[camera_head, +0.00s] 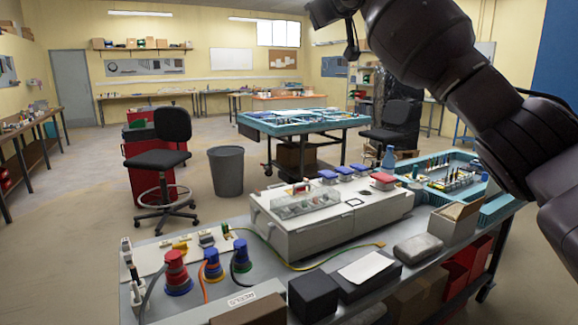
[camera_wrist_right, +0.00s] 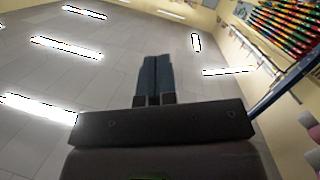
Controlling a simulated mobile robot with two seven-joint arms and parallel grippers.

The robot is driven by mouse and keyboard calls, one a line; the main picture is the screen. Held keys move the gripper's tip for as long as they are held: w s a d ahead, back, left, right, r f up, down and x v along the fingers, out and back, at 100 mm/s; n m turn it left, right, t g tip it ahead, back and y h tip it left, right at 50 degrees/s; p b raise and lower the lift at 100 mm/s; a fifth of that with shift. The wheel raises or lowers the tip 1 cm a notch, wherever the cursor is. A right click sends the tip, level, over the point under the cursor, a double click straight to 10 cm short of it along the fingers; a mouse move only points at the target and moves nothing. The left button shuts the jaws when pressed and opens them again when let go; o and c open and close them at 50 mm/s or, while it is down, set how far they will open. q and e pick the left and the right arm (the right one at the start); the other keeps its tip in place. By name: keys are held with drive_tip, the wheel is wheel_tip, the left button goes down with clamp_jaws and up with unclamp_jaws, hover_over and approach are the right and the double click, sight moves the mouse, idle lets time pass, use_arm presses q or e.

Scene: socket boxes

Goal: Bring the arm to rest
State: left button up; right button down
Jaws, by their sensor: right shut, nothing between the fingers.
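My right arm (camera_head: 440,65) comes in from the right in the head view and is raised high above the workbench, bent at the top of the picture. Its gripper is outside the head view. In the right wrist view my right gripper (camera_wrist_right: 157,75) has its two dark fingers together, with nothing between them. That camera looks up at the ceiling with its bright lamps. My left arm and left gripper show in neither view.
The workbench (camera_head: 225,285) below holds a grey socket box (camera_head: 335,228), red and blue plugs (camera_head: 175,272), dark blocks (camera_head: 315,297) and a teal tray (camera_head: 500,200). A stool (camera_head: 160,160), a bin (camera_head: 227,172) and a teal table (camera_head: 300,125) stand behind. The air around the right gripper looks clear.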

wheel_tip(320, 180, down, 19)
drive_tip(key=s+a+n+t+y, duration=0.2)
drive_tip(key=a+y, duration=0.1)
drive_tip(key=s+d+f+m, duration=0.1)
drive_tip(key=s+d+f, duration=0.15)
drive_tip(key=f, duration=0.55)
drive_tip(key=s+d+f+m+h, duration=0.15)
drive_tip(key=s+f, duration=0.25)
drive_tip(key=f, duration=0.4)
drive_tip(key=s+d+f+y, duration=0.1)
drive_tip(key=s+d+f, duration=0.2)
drive_tip(key=f, duration=0.5)
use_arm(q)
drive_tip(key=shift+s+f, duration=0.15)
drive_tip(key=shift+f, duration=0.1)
use_arm(e)
drive_tip(key=s+d+f+m+g+h, duration=0.2)
drive_tip(key=s+d+f, duration=0.3)
drive_tip(key=s+f, duration=0.7)
drive_tip(key=s+d+f+m+g+h, duration=0.2)
drive_tip(key=s+d+f, duration=0.4)
drive_tip(key=s+f, duration=0.5)
drive_tip(key=s+d+f+m+g+h, duration=0.2)
drive_tip(key=s+d+f+m+h, duration=0.1)
drive_tip(key=s+f, duration=0.9)
drive_tip(key=s+d+h, duration=0.1)
drive_tip(key=s+d, duration=0.1)
drive_tip(key=s, duration=0.2)
drive_tip(key=shift+s+d+f, duration=0.3)
drive_tip(key=shift+d, duration=0.05)
